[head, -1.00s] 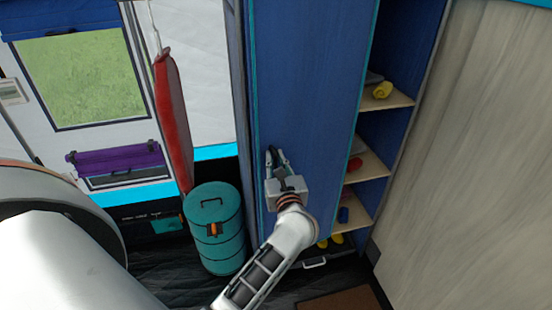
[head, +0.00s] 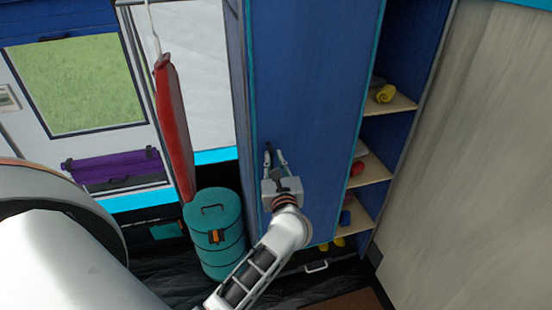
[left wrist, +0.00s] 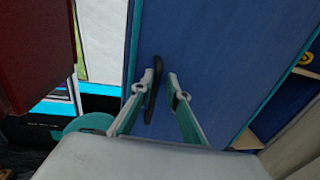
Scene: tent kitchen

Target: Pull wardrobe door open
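The blue wardrobe door (head: 320,90) with teal edging fills the middle of the head view, and shelves show past its right edge. It also fills much of the left wrist view (left wrist: 225,50). Its dark upright handle (left wrist: 154,88) is near the door's left side. My left gripper (head: 275,157) is at the handle, with its fingers apart. In the left wrist view, the handle appears between the two fingertips (left wrist: 154,86), with a gap on the right finger's side. I cannot tell whether the left finger touches it. My right gripper is not in view.
Wardrobe shelves (head: 392,104) hold a yellow roll (head: 386,94) and other small items. A teal cylindrical container (head: 214,235) stands left of the door. A red bag (head: 173,125) hangs above it. A pale wall (head: 470,160) bounds the right side.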

